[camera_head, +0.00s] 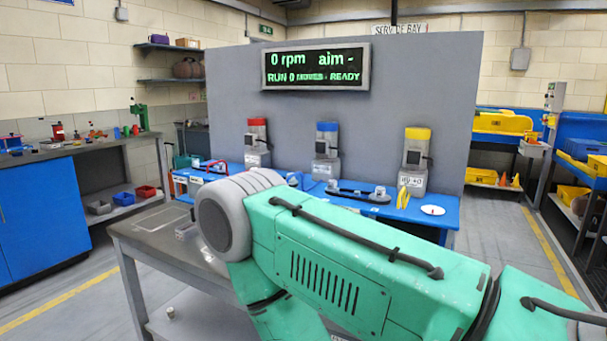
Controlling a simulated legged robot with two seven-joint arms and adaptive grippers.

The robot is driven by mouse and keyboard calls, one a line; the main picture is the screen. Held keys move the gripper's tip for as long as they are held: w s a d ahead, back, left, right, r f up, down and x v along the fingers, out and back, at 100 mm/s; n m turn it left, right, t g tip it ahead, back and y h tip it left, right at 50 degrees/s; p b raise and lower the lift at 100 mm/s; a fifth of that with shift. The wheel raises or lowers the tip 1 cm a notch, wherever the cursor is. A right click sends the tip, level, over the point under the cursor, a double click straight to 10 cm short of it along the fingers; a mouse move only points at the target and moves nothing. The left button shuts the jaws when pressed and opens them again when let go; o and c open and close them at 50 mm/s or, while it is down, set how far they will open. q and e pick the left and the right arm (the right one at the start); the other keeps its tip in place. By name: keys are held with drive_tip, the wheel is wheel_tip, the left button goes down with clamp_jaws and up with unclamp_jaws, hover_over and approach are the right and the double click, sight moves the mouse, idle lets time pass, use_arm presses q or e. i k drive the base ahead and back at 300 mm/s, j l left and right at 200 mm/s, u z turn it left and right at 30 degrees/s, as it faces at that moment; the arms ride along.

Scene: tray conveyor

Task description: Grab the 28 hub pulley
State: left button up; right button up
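I cannot pick out the 28 hub pulley; no number 28 is readable. Small grey round parts lie on the blue bench (447,225), one near a dark bar (350,193), but they are too small to name. A flat white disc (433,210) lies at the bench's right end. My green arm comes in from the right and covers much of the foreground, hiding part of the grey table (150,262). Neither of my grippers shows.
The display (316,67) reads 0 rpm. A cluttered workbench (90,152) stands left, shelves with yellow bins (502,123) right. Open floor lies at lower left.

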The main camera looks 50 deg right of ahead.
sight(332, 184)
drive_tip(key=i+j+z, duration=0.1)
drive_tip(key=z, duration=0.3)
drive_tip(key=i+j+z, duration=0.15)
drive_tip(key=z, duration=0.25)
drive_tip(key=i+j+z, duration=0.15)
drive_tip(key=z, duration=0.3)
drive_tip(key=i+j+z, duration=0.1)
drive_tip(key=j+z, duration=0.15)
drive_tip(key=z, duration=0.15)
drive_tip(key=j+z, duration=0.2)
drive_tip(key=z, duration=0.2)
drive_tip(key=j+z, duration=0.45)
drive_tip(key=j, duration=2.05)
drive_tip(key=k, duration=0.05)
